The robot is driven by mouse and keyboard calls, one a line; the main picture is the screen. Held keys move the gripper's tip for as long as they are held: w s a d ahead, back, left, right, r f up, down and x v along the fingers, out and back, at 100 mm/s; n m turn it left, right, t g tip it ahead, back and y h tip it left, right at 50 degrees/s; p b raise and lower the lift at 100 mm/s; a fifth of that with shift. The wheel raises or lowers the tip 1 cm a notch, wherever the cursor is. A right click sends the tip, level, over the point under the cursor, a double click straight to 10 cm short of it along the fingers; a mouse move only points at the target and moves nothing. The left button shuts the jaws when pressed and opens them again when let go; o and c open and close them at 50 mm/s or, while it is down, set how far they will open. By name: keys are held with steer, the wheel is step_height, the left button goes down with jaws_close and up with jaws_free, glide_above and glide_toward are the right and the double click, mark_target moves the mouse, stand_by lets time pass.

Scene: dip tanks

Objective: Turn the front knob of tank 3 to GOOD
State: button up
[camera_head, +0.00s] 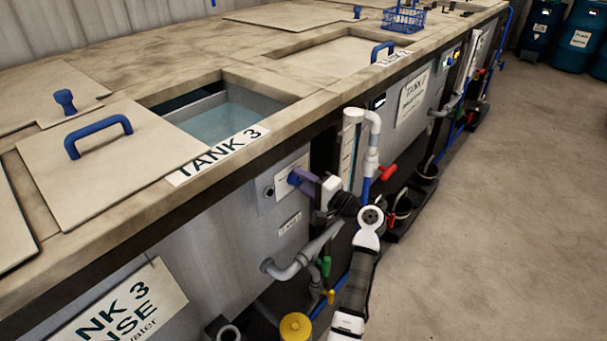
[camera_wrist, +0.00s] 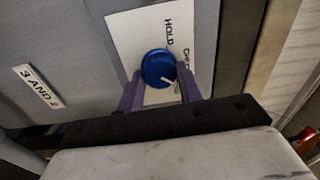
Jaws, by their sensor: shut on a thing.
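The blue front knob (camera_wrist: 156,64) sits on a white label plate (camera_wrist: 125,35) on the grey front of tank 3. My gripper (camera_wrist: 161,76) is shut on the knob, with one purple finger on each side. The knob's white pointer mark points to the lower right in the wrist view. The plate shows the word HOLD and a partly covered word beginning with CH; GOOD cannot be read. In the head view my gripper (camera_head: 305,182) reaches the knob (camera_head: 293,178) from the right, below the TANK 3 label (camera_head: 218,155).
Grey pipes (camera_head: 285,268) and coloured valve handles stand below my arm. A white upright pipe (camera_head: 372,130) and a red valve handle (camera_head: 388,172) are close to its right. The floor (camera_head: 500,230) at the right is clear.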

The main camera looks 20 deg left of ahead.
steer(key=shift+m+p, duration=1.35)
steer(key=shift+m, duration=0.45)
steer(key=o, duration=1)
steer(key=b+v, duration=0.3)
steer(key=v, duration=1.1)
steer(key=shift+s+a+f+b, duration=0.1)
steer(key=shift+s+b, duration=0.05)
steer(key=shift+b, duration=0.25)
